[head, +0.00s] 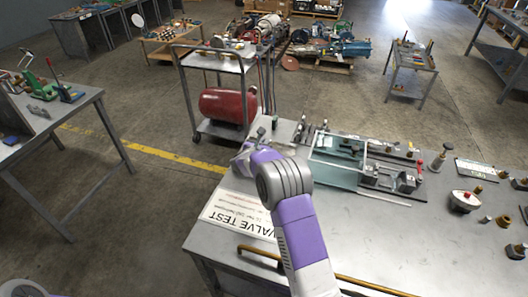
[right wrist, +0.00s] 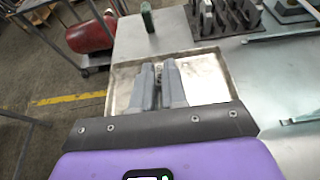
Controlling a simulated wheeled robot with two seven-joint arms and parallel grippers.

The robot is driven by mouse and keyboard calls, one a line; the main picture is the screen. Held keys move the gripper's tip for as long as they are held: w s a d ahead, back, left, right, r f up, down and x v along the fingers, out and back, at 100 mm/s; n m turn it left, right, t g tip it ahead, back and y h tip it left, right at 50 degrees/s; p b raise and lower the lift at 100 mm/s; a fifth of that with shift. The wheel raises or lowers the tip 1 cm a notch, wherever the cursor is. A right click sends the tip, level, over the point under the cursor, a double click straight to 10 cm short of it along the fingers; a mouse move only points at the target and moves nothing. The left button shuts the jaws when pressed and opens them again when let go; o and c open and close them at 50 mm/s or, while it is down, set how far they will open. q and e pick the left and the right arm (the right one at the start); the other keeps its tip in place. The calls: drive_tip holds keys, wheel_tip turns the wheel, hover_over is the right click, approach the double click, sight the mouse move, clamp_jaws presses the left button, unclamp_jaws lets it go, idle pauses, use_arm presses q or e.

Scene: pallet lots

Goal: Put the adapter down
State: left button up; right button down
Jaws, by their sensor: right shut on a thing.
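My right gripper (right wrist: 162,72) is shut on a small grey adapter (right wrist: 159,75), of which only a little shows between the fingers. The fingers are over a shallow metal tray (right wrist: 207,72) on the bench. I cannot tell whether the adapter touches the tray floor. In the head view, my purple and grey right arm reaches over the bench's near left part, and its wrist hides most of the tray and the adapter. My left gripper is out of view.
A dark green block (right wrist: 147,18) stands just beyond the tray, and a slotted grey rack (right wrist: 224,18) stands to its right. A teal fixture (head: 335,160), valves and fittings occupy the bench (head: 400,240). A "VALVE TEST" sign (head: 238,214) lies near its left edge. A cart (head: 215,60) carries a red tank (head: 226,105).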

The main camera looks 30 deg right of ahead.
wheel_tip(320, 180, down, 3)
drive_tip(key=shift+w, duration=0.1)
drive_tip(key=shift+r, duration=0.1)
drive_tip(key=c, duration=1.6)
unclamp_jaws()
drive_tip(key=shift+b, duration=0.3)
drive_tip(key=o, duration=0.4)
drive_tip(key=shift+o, duration=0.2)
